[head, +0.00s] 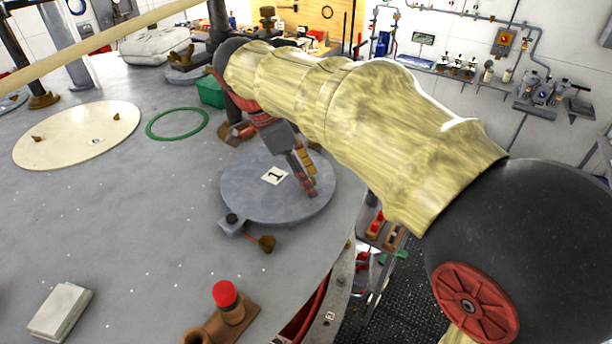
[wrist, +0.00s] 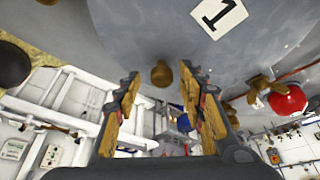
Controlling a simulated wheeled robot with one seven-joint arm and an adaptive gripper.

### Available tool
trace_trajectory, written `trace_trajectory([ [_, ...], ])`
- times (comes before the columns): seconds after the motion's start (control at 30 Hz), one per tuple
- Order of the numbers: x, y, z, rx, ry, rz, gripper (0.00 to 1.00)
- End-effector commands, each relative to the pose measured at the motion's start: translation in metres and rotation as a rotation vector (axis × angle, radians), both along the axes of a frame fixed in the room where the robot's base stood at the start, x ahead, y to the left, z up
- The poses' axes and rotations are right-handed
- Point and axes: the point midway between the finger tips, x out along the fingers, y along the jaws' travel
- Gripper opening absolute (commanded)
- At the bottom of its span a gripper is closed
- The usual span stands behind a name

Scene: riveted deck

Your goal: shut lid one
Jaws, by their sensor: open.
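Lid one (head: 240,190) is a round grey disc with a white "1" label, near the deck's right edge in the head view. It looks nearly flat; I cannot tell whether it is fully seated. A small dark-topped block (head: 232,222) and a brown knob on a short arm (head: 265,243) sit at its near edge. My gripper (head: 306,178) is over the lid's right part, fingers pointing down. In the wrist view my gripper (wrist: 160,78) is open, with a brown knob (wrist: 162,73) showing between the fingertips and the lid's label (wrist: 219,14) above. Contact with the lid is unclear.
A cream round lid (head: 80,135) and a green ring (head: 177,123) lie to the left. A red-capped fitting (head: 224,292) and a pale block (head: 60,311) are at the front. The deck edge drops away right of lid one.

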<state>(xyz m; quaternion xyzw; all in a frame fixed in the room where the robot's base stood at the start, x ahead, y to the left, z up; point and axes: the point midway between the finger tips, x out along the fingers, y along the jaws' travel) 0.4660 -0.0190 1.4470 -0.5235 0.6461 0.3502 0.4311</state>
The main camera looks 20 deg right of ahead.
Motion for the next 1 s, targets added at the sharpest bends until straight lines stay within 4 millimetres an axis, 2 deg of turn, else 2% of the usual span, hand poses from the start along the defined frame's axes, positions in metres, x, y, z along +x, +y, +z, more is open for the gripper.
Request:
trace_trajectory([
  [0.17,0.001,0.001,0.002,0.000,-0.001,0.000,0.40],
  [0.27,0.002,0.004,0.010,0.000,-0.002,0.001,0.40],
  [0.7,0.008,0.036,0.086,0.001,-0.002,0.002,0.40],
  [0.9,0.010,0.044,0.106,0.000,-0.001,0.002,0.40],
  [1.0,0.010,0.045,0.110,0.000,0.000,0.001,0.40],
])
